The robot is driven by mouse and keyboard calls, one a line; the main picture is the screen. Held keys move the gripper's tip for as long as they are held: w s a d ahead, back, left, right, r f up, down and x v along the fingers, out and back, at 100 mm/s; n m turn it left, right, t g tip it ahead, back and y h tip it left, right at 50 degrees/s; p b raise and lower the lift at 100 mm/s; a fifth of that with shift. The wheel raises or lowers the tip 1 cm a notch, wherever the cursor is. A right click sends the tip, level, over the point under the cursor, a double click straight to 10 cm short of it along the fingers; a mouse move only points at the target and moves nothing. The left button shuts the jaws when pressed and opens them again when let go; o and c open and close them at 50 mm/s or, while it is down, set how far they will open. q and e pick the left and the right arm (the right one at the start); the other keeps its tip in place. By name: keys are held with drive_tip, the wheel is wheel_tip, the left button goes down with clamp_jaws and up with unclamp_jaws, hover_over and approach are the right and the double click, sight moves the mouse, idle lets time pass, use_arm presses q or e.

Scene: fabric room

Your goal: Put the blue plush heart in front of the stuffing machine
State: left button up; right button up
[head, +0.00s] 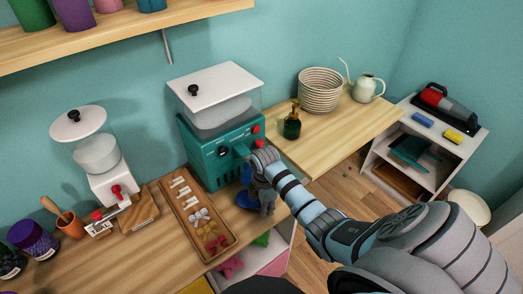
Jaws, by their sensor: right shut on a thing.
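The stuffing machine (208,150) is a teal box with a clear hopper and a white lid. It stands on the wooden counter against the wall, in the middle of the head view. My right gripper (258,203) is at the machine's front right, low near the counter edge, pointing down. It is shut on the blue plush heart (244,201), which shows only as a small blue patch beside the fingers. The gripper hides most of the heart, and I cannot tell if it touches the counter. My left gripper is not in view.
A wooden tray (223,253) of small parts lies left of the gripper. A white dispenser (100,165) stands further left. A dark green pump bottle (292,125) and a woven basket (320,91) stand right of the machine. Pink and green plush pieces lie below the counter.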

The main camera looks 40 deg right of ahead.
drive_tip(key=shift+w+f, duration=0.15)
drive_tip(key=shift+w, duration=0.7)
drive_tip(key=shift+s+f, duration=0.2)
drive_tip(key=shift+f, duration=0.05)
drive_tip(key=o, duration=0.9)
drive_tip(key=shift+f, duration=0.1)
drive_tip(key=shift+c, duration=0.2)
wheel_tip(320, 180, up, 12)
drive_tip(key=p, duration=0.2)
